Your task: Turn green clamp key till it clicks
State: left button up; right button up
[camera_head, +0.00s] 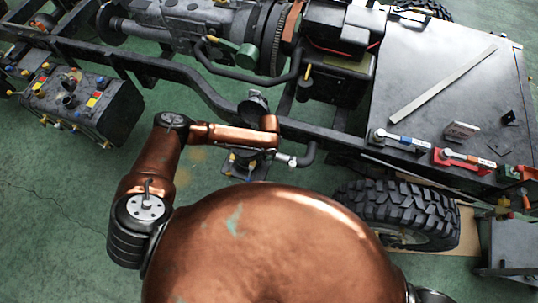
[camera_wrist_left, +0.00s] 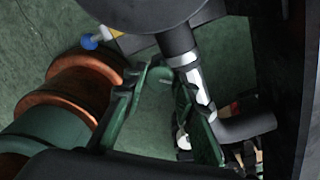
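My left gripper (camera_wrist_left: 158,105) shows in the left wrist view with its two green-edged fingers apart and green floor visible between them. Its right finger is close beside a silver pipe piece (camera_wrist_left: 198,85) that leads into a black bent hose (camera_wrist_left: 250,125); I cannot tell if they touch. In the head view the same silver piece (camera_head: 287,160) and bent hose (camera_head: 305,155) are at the chassis edge, and my copper left arm reaches beside them. I cannot pick out the green clamp key with certainty; green finger parts and dark shapes crowd that spot. My right gripper is not in view.
The chassis rail (camera_head: 215,95) runs close beyond my left arm. A large tire (camera_head: 400,210) stands to the right. A dark plate (camera_head: 450,80) carries a blue-handled tool (camera_head: 400,138) and a red clamp (camera_head: 463,160). A crate of parts (camera_head: 85,105) is left. Green floor is open at left.

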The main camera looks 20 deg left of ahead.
aim_at(269, 156)
pick_arm(q)
jog(key=o, duration=0.3)
jog(key=shift+o, duration=0.2)
pick_arm(e)
jog(key=shift+d, duration=0.1)
pick_arm(q)
jog(key=shift+r, duration=0.1)
notch_tip(269, 156, up, 12)
dwell(0.6)
